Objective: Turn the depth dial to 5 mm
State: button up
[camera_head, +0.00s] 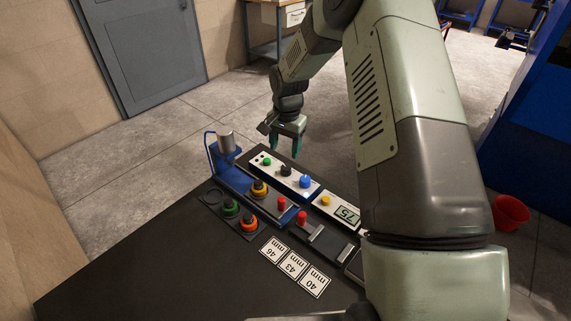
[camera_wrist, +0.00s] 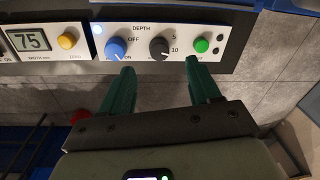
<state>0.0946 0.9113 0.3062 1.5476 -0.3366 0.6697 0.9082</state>
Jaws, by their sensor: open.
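The depth dial (camera_wrist: 159,48) is a black round knob on a white panel, with 5 and 10 printed on its right in the wrist view. Its pointer setting is too small to read surely. It also shows in the head view (camera_head: 286,171), between a green button and a blue knob. My gripper (camera_wrist: 160,67) is open and empty. Its two green fingers are spread, one on each side of the dial's line, and they look apart from the dial. In the head view my gripper (camera_head: 286,149) hangs above and behind the panel.
A blue knob (camera_wrist: 116,48) marked OFF and ON is left of the dial; a green button (camera_wrist: 201,45) is right. A yellow button (camera_wrist: 67,41) and display reading 75 (camera_wrist: 32,40) are further left. A blue press (camera_head: 227,160) and number cards (camera_head: 292,265) share the black table.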

aim_at(286, 167)
jog(key=shift+n+g+h, duration=0.4)
jog(key=shift+n+h, duration=0.1)
jog(key=shift+n, duration=0.1)
jog(key=f, duration=0.3)
jog(key=w+f, duration=0.1)
jog(key=f, duration=0.4)
jog(key=shift+w+d+f, duration=0.15)
jog(key=shift+w+f, duration=0.1)
jog(key=shift+f, duration=0.15)
jog(key=shift+c, duration=0.3)
jog(key=c, duration=1)
jog(key=n, duration=0.5)
jog(key=shift+n, duration=0.4)
jog(key=n, duration=0.6)
jog(key=shift+s+t, duration=0.1)
jog(key=shift+t, duration=0.2)
